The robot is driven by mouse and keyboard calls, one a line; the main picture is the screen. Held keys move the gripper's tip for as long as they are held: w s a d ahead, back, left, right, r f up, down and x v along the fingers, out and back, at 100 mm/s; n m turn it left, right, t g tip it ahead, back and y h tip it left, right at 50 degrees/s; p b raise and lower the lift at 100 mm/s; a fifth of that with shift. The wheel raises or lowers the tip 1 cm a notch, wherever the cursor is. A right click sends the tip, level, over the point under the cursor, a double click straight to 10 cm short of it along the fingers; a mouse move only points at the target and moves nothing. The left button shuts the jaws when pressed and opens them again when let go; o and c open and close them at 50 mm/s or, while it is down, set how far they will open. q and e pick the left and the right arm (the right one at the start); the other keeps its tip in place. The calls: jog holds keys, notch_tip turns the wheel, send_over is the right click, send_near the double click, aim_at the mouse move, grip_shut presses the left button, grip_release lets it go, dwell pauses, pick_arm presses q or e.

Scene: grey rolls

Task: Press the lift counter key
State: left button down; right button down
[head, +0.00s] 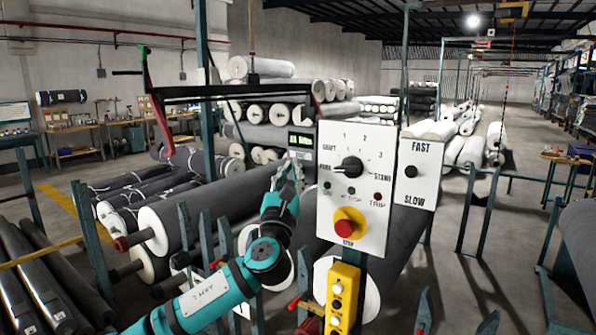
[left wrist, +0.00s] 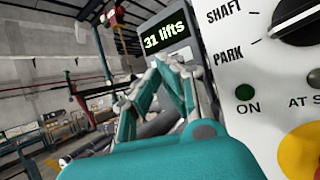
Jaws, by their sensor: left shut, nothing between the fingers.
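The lift counter (head: 301,141) is a small grey box with a green lit display, fixed at the left edge of the white control panel. In the left wrist view the counter (left wrist: 168,35) reads "31 lifts". My left gripper (head: 290,162) is shut and empty, its fingertips pointing up just below the display. In the left wrist view the shut fingertips (left wrist: 172,64) cover the lower part of the counter. I cannot make out the key there, nor whether the fingertips touch the counter. My right gripper is not in view.
The white panel (head: 378,221) with a black selector knob (head: 350,167) and red stop button (head: 345,228) stands close to the right of the gripper. A fast/slow plate (head: 416,178) adjoins it. A yellow button box (head: 342,299) hangs below. Large grey rolls (head: 190,218) lie behind.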

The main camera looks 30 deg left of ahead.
pick_arm(q)
jog(key=shift+w+r, duration=0.1)
jog(key=shift+w, duration=0.4)
dwell(0.7)
jog(key=shift+s, duration=0.1)
jog(key=shift+s+a, duration=0.1)
jog(key=shift+s, duration=0.75)
jog(key=s, duration=0.5)
jog(key=shift+a+p, duration=0.15)
jog(key=shift+p, duration=0.25)
dwell(0.5)
